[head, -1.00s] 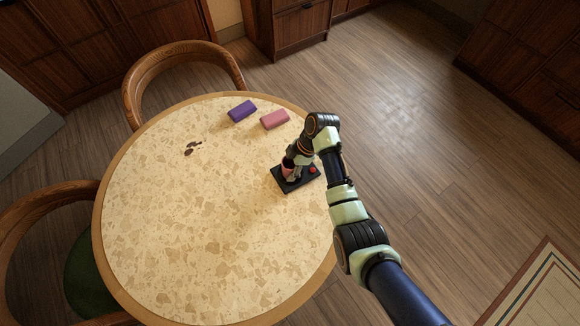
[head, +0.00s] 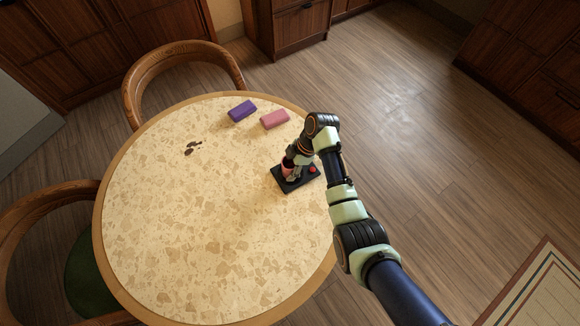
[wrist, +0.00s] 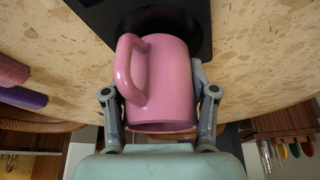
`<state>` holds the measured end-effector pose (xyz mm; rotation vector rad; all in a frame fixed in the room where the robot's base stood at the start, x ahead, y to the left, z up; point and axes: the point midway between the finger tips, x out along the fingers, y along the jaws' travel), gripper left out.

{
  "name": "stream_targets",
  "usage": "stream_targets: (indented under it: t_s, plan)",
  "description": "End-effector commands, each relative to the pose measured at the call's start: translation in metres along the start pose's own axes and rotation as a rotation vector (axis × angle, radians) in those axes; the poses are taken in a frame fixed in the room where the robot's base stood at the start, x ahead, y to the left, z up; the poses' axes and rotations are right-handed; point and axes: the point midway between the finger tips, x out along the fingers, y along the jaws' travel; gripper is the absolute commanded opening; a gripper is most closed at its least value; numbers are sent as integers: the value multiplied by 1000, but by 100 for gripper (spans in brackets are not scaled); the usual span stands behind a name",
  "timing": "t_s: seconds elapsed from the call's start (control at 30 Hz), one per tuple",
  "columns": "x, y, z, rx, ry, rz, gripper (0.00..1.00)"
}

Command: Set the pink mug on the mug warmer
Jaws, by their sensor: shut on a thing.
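The pink mug (wrist: 172,80) is between the two fingers of my gripper (wrist: 160,92) in the wrist view, with its handle toward the left. My gripper is shut on the mug. In the head view the mug (head: 287,169) is a small pink patch, mostly hidden by my gripper (head: 294,169). The mug warmer (head: 284,185) is a black slab with a red knob, near the table's right edge. In the wrist view the warmer (wrist: 202,20) shows behind the mug, with a dark round plate. The mug is over the warmer; I cannot tell whether they touch.
The table's middle and front are clear.

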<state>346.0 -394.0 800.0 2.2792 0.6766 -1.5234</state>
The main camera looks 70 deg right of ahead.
Motion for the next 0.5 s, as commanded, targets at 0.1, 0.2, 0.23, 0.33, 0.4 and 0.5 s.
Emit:
stream_targets:
  t_s: [0.1,0.2,0.23,0.33,0.4,0.5]
  plan:
    - [2,0,1,0,0,1,10]
    - [4,0,2,0,0,1,10]
    - [4,0,2,-1,0,1,10]
    - [6,0,2,-1,0,1,10]
    - [7,0,3,-1,0,1,10]
    - [9,0,4,-1,0,1,10]
